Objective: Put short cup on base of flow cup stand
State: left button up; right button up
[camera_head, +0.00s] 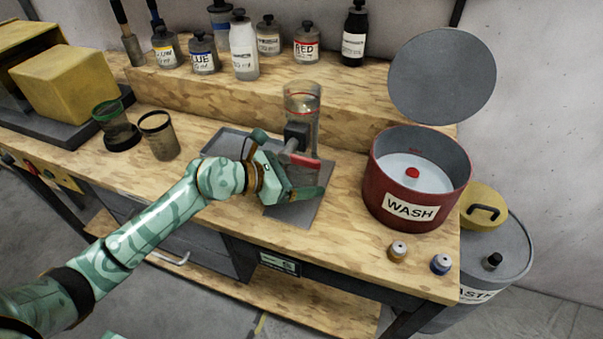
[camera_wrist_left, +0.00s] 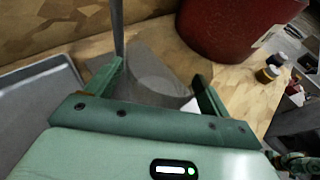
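The flow cup stand has a flat grey base (camera_head: 300,212) on the bench, a dark clamp (camera_head: 297,134), and a clear cylinder with a red band (camera_head: 302,100) above. Its thin metal rod also shows in the left wrist view (camera_wrist_left: 117,28). My left gripper (camera_head: 305,182) is low in front of the stand, over the base. In the left wrist view its fingers (camera_wrist_left: 158,80) are on both sides of a clear short cup (camera_wrist_left: 160,72) and appear to grip it. The cup's bottom is hidden, so I cannot tell whether it touches the base. My right gripper is not in view.
A red WASH bucket (camera_head: 388,190) stands right of the base, with two small capped bottles (camera_head: 398,251) in front. Two cups (camera_head: 160,137) (camera_head: 108,112) stand at left. Several bottles line the raised back shelf (camera_head: 350,85). A grey tray (camera_head: 225,143) lies behind my wrist.

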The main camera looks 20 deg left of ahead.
pick_arm(q)
jog(key=shift+r, duration=0.1)
jog(key=shift+s+a+r, duration=0.15)
jog(key=shift+a, duration=0.05)
jog(key=p+v, duration=0.1)
jog(key=v, duration=0.9)
jog(key=shift+s+a+p, duration=0.1)
jog(key=shift+p, duration=0.2)
jog(key=shift+s+a+r, duration=0.3)
jog(key=shift+s+a, duration=0.1)
jog(key=shift+s, duration=0.05)
